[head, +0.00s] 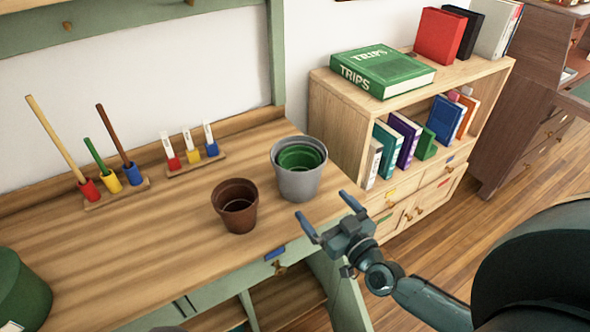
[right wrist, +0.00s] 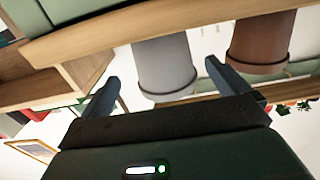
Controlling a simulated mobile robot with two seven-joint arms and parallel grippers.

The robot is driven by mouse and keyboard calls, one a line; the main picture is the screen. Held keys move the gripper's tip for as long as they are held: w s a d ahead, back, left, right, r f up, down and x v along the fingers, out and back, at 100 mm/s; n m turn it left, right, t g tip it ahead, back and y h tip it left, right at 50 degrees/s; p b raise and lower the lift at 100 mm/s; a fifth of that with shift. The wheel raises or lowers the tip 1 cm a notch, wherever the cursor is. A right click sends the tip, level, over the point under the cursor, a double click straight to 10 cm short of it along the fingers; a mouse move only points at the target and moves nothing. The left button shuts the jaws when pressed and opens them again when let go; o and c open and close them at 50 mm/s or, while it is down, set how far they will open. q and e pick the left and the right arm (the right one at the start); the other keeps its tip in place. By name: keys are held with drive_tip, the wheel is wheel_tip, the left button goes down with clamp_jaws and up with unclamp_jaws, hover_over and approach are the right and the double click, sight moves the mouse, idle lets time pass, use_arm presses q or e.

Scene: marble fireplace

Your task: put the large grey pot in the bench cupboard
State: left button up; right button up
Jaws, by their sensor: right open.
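The large grey pot (head: 299,182) stands upright on the wooden bench top (head: 130,255) near its right end. Green pots are nested inside it. My right gripper (head: 325,207) is open and empty, just right of and in front of the grey pot, apart from it. In the right wrist view the grey pot (right wrist: 165,65) appears upside down beyond and between the open fingers (right wrist: 161,73). The bench cupboard's open wooden interior (head: 285,298) shows below the bench top; a green panel (head: 340,285) stands at its right. My left gripper is out of view.
A brown pot (head: 236,208) stands close left of the grey pot. Peg racks with coloured cups (head: 115,190) and white labels (head: 193,158) sit at the back. A bookshelf (head: 340,118) stands right of the bench. The bench's front middle is clear.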

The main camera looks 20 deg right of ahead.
sight(311, 192)
drive_tip(key=w, duration=0.5)
drive_tip(key=shift+a, duration=0.35)
drive_tip(key=shift+w+a+r, duration=0.15)
drive_tip(key=shift+w+a, duration=0.05)
drive_tip(key=shift+w, duration=1.15)
drive_tip(key=shift+w+a+r, duration=0.15)
drive_tip(key=shift+w, duration=1.2)
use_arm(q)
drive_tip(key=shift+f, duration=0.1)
use_arm(e)
drive_tip(key=shift+c, duration=0.2)
drive_tip(key=c, duration=0.7)
wheel_tip(311, 192, up, 9)
drive_tip(key=p, duration=0.6)
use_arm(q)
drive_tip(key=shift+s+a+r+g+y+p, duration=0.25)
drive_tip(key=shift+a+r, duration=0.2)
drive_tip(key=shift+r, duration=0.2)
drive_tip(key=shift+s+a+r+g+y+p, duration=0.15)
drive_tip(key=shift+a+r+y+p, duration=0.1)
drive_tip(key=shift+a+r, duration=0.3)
use_arm(e)
drive_tip(key=shift+s+r, duration=0.1)
drive_tip(key=shift+r, duration=0.4)
